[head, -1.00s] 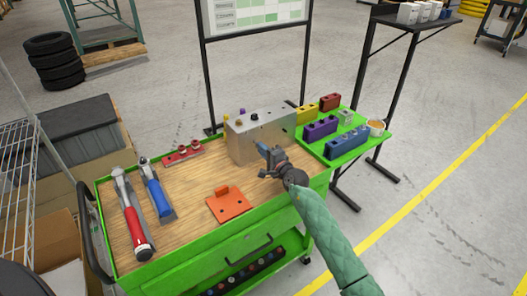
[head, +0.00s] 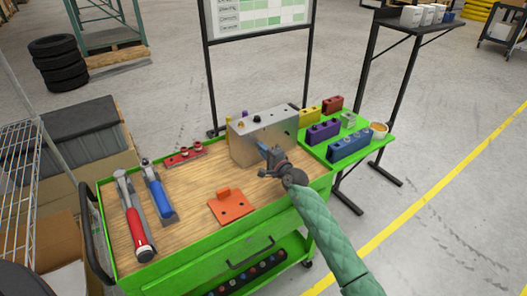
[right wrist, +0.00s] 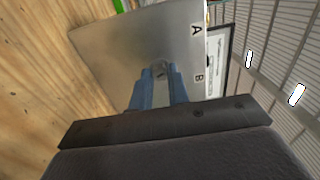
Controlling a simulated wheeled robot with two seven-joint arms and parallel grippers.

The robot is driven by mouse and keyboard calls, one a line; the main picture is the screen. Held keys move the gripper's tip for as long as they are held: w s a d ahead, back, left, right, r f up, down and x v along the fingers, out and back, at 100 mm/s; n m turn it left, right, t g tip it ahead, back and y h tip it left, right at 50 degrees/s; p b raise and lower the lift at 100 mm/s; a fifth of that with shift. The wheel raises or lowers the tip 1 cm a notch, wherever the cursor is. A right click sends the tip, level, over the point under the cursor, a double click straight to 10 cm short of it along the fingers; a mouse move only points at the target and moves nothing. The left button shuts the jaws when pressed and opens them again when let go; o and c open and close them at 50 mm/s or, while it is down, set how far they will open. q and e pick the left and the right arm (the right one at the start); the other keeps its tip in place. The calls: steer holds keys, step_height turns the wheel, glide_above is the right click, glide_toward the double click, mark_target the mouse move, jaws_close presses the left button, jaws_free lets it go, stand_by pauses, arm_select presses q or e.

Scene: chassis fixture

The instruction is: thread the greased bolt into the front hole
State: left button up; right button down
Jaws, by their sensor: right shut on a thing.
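The grey metal chassis block (head: 245,146) stands on the wooden cart top. It fills the upper middle of the right wrist view (right wrist: 115,50), with the letters A and B on it. My right gripper (head: 266,151) is at the block's near face. In the right wrist view its blue fingers (right wrist: 158,88) are shut on a small grey piece (right wrist: 160,72), likely the bolt, mostly hidden between them. The front hole cannot be made out behind the fingers. I cannot tell whether the piece touches the block. My left gripper is not in view.
An orange plate (head: 231,207), a red-handled tool (head: 138,228), a blue-handled tool (head: 160,198) and a red holder (head: 186,156) lie on the cart. The green side shelf holds a purple block (head: 322,132), a blue block (head: 348,144) and a small cup (head: 379,130).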

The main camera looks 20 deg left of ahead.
steer(key=shift+r, duration=0.1)
steer(key=n+b, duration=0.4)
steer(key=n, duration=0.6)
steer(key=shift+w+r, duration=0.1)
steer(key=shift+w+a+m, duration=0.1)
steer(key=shift+a+m, duration=0.05)
steer(key=shift+m, duration=3.45)
steer(key=shift+r, duration=0.1)
